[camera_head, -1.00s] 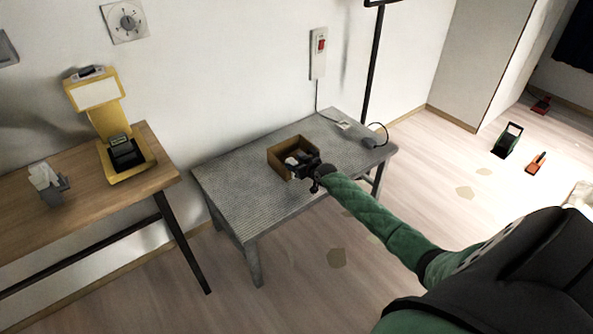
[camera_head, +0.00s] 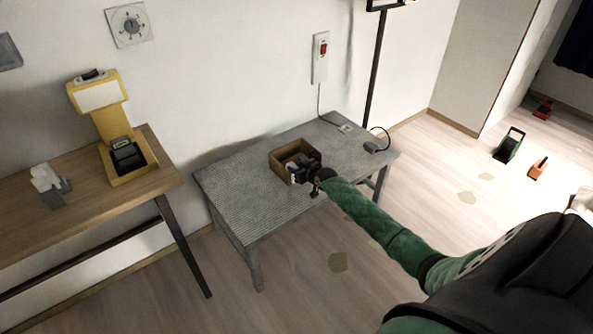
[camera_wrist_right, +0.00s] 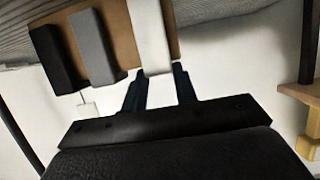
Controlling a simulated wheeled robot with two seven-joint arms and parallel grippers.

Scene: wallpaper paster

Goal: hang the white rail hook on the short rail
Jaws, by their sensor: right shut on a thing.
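The white rail hook (camera_wrist_right: 151,36) shows as a pale flat bar between the two fingers of my right gripper (camera_wrist_right: 161,87) in the right wrist view. My right gripper (camera_head: 309,168) is shut on it at the open brown box (camera_head: 281,152) on the grey table. In the head view the gripper covers the box's front right part, and only a bit of white shows there. I cannot tell whether the hook is clear of the box. I cannot make out the short rail in either view. My left gripper is not in view.
A grey bar (camera_wrist_right: 95,46) and a black bar (camera_wrist_right: 57,61) lie beside the white one. A yellow machine (camera_head: 108,125) stands on the wooden table (camera_head: 100,205) at left.

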